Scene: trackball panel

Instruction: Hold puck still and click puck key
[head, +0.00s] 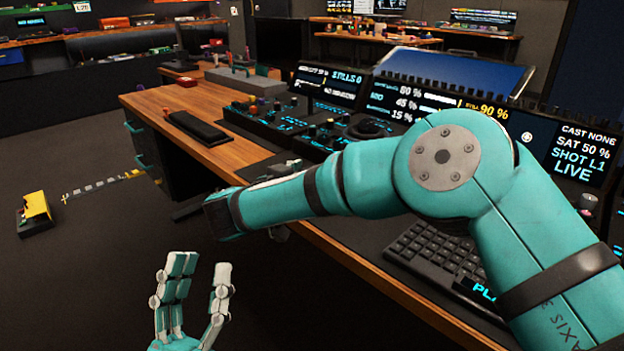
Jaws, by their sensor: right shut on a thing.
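My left gripper (199,262) is open and empty, low at the left of the head view, with its fingers pointing up. It is in front of the desk and apart from it. My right arm crosses the desk from the right. Only pale and dark parts of my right gripper (276,178) show past the forearm, over the desk's near edge. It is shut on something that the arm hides. I cannot make out the puck or its key. The control panel (285,118) with lit keys and a dark ball (368,128) lies behind the forearm.
A keyboard (432,247) lies on the wooden desk (165,97) beneath my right arm. Lit screens (327,84) stand along the back. A black pad (198,127) lies at the desk's left. A yellow-black object (36,210) is on the floor. The floor at left is mostly clear.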

